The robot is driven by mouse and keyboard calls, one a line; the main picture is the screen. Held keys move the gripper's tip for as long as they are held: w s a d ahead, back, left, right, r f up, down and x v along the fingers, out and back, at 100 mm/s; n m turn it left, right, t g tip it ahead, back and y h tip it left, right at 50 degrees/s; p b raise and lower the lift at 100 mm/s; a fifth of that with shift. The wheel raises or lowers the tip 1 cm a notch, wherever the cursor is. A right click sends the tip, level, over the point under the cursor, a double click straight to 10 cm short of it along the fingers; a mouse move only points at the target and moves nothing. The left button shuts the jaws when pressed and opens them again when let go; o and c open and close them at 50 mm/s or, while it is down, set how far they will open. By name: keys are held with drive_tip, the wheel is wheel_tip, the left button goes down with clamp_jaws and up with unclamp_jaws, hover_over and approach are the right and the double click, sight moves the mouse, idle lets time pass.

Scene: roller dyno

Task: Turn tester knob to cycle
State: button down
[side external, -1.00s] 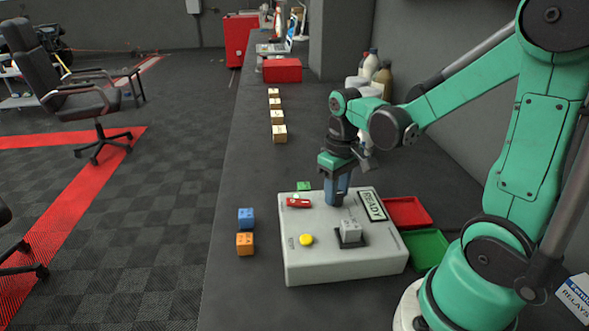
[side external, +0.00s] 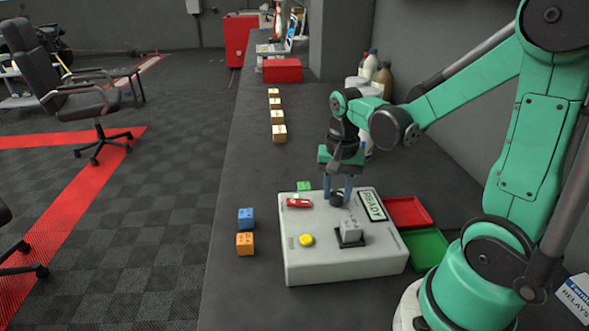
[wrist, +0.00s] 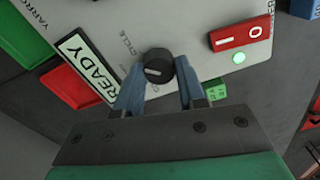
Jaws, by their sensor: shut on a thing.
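The tester (side external: 320,265) is a light grey box on the bench. Its black round knob (side external: 337,200) is at the back of the top face, and it also shows in the wrist view (wrist: 157,62). A white line marks the knob; the word CYCLE (wrist: 127,44) is printed on the panel to its left, and another label below is partly hidden by a finger. My gripper (wrist: 161,72) points down and is shut on the knob, one blue-grey finger on each side; it also shows in the side view (side external: 338,194).
A red rocker switch (wrist: 240,33) and a lit green lamp (wrist: 239,57) are beside the knob. The READY display (side external: 372,206), a grey block on a dark base (side external: 350,232) and a yellow button (side external: 306,240) share the panel. Red (side external: 407,213) and green (side external: 428,250) trays stand right; small blocks lie left.

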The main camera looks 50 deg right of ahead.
sight(338, 193)
drive_tip(key=shift+m, duration=0.6)
drive_tip(key=c, duration=0.5)
unclamp_jaws()
drive_tip(key=shift+r, duration=0.1)
drive_tip(key=shift+r, duration=2.75)
drive_tip(key=a+n+t, duration=0.2)
drive_tip(key=a+n, duration=0.1)
drive_tip(key=n, duration=0.1)
drive_tip(key=a+r+n+t, duration=0.1)
drive_tip(key=a+n+t, duration=0.1)
drive_tip(key=a+n, duration=0.1)
drive_tip(key=w+a+n+t, duration=0.1)
drive_tip(key=a+n+t, duration=0.2)
drive_tip(key=n, duration=0.3)
drive_tip(key=shift+a+r, duration=0.3)
drive_tip(key=shift+a, duration=0.05)
